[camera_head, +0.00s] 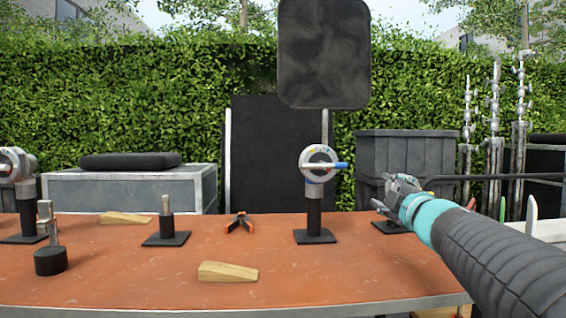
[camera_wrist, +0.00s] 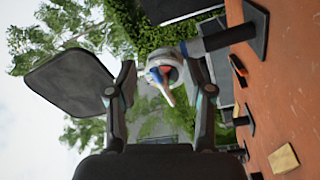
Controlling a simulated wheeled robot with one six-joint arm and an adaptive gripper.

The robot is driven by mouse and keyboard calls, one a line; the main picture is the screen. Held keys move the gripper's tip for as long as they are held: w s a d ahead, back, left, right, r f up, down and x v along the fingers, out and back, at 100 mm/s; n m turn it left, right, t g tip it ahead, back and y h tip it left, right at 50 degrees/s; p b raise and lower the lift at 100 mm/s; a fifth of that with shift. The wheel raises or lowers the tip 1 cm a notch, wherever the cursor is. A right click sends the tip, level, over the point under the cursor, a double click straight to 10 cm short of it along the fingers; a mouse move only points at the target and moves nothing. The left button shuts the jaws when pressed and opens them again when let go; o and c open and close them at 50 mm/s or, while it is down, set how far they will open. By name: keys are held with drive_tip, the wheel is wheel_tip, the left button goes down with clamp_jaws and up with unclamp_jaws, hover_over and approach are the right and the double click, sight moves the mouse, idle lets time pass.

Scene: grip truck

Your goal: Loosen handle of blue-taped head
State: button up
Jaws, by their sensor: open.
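A grey round grip head (camera_head: 306,170) sits on a black post with a square base at the middle right of the table. A blue piece (camera_head: 342,165) sticks out from its right side. My gripper (camera_head: 388,195) is to the right of this head and apart from it. In the wrist view the grip head (camera_wrist: 178,72) shows between my two open fingers, with a blue part and a pale, red-ended handle facing me. Nothing is held. A second grip head (camera_head: 14,165) is cut off at the left edge; its tape colour is unclear.
The orange table (camera_head: 130,270) also bears wooden wedges (camera_head: 228,272), orange-handled clamps (camera_head: 240,223), a short pin on a base (camera_head: 166,228) and a black cylinder (camera_head: 50,262). A black panel (camera_head: 324,50) stands behind. The front middle right is clear.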

sight(327, 168)
drive_tip(key=s+a+r+n+y, duration=0.1)
drive_tip(key=a+r+y, duration=0.1)
drive_tip(key=a+y, duration=0.45)
drive_tip(key=shift+h, duration=0.25)
drive_tip(key=p+x, duration=0.1)
drive_tip(key=x, duration=1.2)
drive_tip(key=shift+w+a, duration=0.2)
